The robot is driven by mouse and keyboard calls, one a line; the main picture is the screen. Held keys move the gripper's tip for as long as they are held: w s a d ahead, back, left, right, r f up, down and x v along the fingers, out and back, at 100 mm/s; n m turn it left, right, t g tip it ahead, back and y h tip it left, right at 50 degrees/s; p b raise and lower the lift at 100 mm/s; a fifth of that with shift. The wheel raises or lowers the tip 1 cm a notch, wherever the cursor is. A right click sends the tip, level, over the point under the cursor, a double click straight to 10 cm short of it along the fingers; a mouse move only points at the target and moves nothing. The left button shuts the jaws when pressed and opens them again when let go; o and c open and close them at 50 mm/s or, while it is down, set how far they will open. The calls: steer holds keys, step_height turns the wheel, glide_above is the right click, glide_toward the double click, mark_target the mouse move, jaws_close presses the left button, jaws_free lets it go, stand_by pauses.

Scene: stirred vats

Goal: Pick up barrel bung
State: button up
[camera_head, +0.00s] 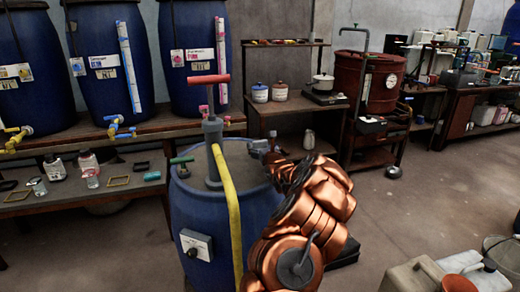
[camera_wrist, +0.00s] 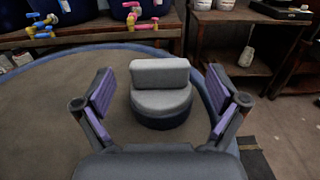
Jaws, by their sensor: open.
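The barrel bung (camera_wrist: 161,102) is a squat grey plug with a raised block-shaped grip on top and a dark lower band. It sits upright on the flat lid of the blue barrel (camera_head: 195,215), near the rim, in the wrist view. My gripper (camera_wrist: 160,92) is open, with one purple-padded finger on each side of the bung and a visible gap to both. In the head view my gripper (camera_head: 263,152) is low over the right part of the barrel top. There I cannot tell the bung apart from it.
A grey pump with a red handle (camera_head: 209,79) and a yellow hose (camera_head: 229,205) rises from the barrel, left of my gripper. A bench (camera_head: 290,104) with pots stands behind.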

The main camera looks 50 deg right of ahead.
steer(key=shift+x, duration=1.25)
steer(key=shift+c, duration=0.4)
steer(key=c, duration=1.2)
